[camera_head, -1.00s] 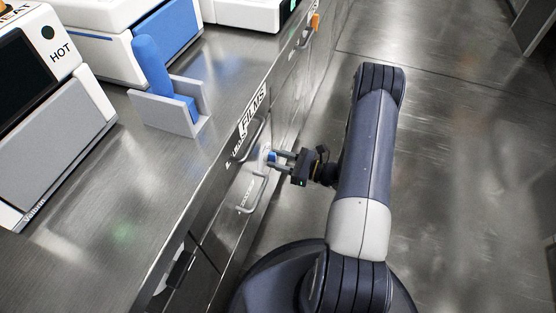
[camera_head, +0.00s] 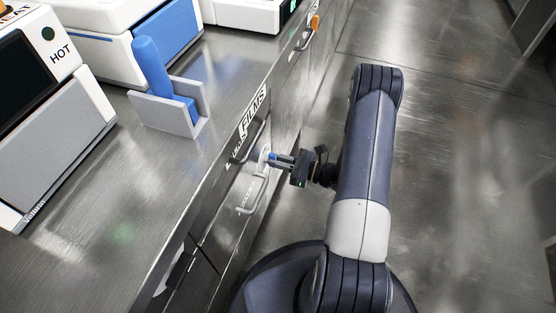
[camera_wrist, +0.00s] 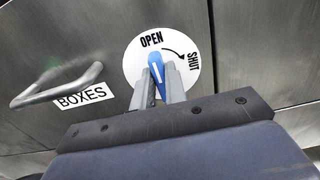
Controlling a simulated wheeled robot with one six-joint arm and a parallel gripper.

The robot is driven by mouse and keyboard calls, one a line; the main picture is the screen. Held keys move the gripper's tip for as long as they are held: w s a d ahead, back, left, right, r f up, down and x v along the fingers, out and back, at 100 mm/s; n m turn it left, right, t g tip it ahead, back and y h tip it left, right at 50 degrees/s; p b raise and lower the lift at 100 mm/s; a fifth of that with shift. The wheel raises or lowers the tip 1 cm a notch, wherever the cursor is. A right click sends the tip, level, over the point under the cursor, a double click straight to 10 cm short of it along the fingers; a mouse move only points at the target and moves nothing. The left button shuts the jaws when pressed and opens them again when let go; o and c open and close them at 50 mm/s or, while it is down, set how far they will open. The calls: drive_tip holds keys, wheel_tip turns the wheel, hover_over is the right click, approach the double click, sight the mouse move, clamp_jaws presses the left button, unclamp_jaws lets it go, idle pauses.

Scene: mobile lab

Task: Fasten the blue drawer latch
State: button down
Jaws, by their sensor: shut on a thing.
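The blue drawer latch (camera_wrist: 156,72) is a small blue lever with a white line, on a round white dial (camera_wrist: 196,75) marked OPEN and SHUT. Its tip points up near the word OPEN, and a curved arrow runs from there to SHUT at the right. My gripper (camera_wrist: 164,82) is shut on the latch, with its two grey fingers on either side of it. In the head view my gripper (camera_head: 282,160) reaches left to the drawer front, where a bit of the blue latch (camera_head: 271,157) shows between the fingers.
A drawer handle (camera_wrist: 57,89) with a BOXES label (camera_wrist: 83,96) is left of the dial. On the counter (camera_head: 110,215) stand a grey holder (camera_head: 172,113) with a blue object and white machines. An orange latch (camera_head: 315,22) is farther along. The floor at right is clear.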

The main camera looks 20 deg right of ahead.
drive_tip(key=shift+w+d+f+m+p, duration=0.15)
drive_tip(key=shift+m+p, duration=0.35)
drive_tip(key=shift+m, duration=2.5)
drive_tip(key=shift+w+f+m+p, duration=0.15)
drive_tip(key=shift+m+p, duration=0.4)
drive_tip(key=shift+m, duration=2.45)
drive_tip(key=shift+w+d+f+m+p, duration=0.15)
drive_tip(key=shift+m+p, duration=0.35)
drive_tip(key=shift+m, duration=2.5)
drive_tip(key=c, duration=1.4)
unclamp_jaws()
drive_tip(key=shift+c, duration=0.2)
drive_tip(key=shift+s, duration=0.1)
drive_tip(key=p+v, duration=0.1)
drive_tip(key=v, duration=0.9)
drive_tip(key=shift+s+d+p, duration=0.2)
drive_tip(key=shift+d+p, duration=0.1)
drive_tip(key=shift+p, duration=0.05)
